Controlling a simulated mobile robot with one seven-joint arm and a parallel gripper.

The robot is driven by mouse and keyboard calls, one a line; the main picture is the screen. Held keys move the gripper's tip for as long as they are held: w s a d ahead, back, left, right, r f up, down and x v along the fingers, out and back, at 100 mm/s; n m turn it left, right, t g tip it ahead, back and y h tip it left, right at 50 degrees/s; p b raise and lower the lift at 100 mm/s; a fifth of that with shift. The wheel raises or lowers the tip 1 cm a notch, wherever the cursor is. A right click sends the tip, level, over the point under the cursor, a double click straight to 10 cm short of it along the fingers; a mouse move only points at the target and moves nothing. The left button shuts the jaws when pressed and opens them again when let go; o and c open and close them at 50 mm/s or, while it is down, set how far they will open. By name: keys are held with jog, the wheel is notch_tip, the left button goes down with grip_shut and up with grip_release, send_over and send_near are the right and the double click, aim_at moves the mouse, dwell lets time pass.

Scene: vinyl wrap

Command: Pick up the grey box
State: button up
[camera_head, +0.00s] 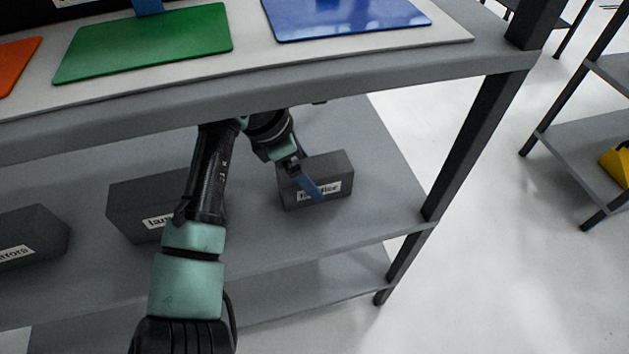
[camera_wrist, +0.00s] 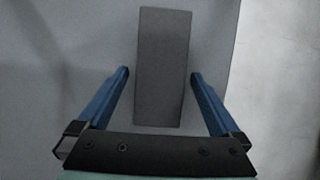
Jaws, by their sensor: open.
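Several dark grey boxes with white labels sit on the middle shelf in the head view. The right grey box (camera_head: 335,172) has my gripper (camera_head: 305,184) at it, with a blue finger in front of its labelled face. In the wrist view, a grey box (camera_wrist: 163,65) lies lengthwise beyond and partly between the two blue fingers of my gripper (camera_wrist: 160,84). The fingers are open, with a gap on each side of the box. A second grey box (camera_head: 128,203) is partly hidden behind my arm. A third grey box (camera_head: 35,232) is at the left.
The grey middle shelf (camera_head: 390,185) has bare room right of the right box. The upper shelf's edge (camera_head: 400,88) runs above my arm, and a dark post (camera_head: 455,155) stands at the right. Green (camera_head: 145,45) and blue (camera_head: 345,15) panels lie on top.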

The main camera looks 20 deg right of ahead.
jog(key=shift+d+f+b, duration=0.6)
jog(key=shift+d+f, duration=0.4)
jog(key=shift+d, duration=0.1)
jog(key=shift+d+f, duration=0.25)
jog(key=shift+f, duration=0.2)
jog(key=shift+f+p, duration=0.25)
jog(key=shift+p, duration=0.5)
grip_shut()
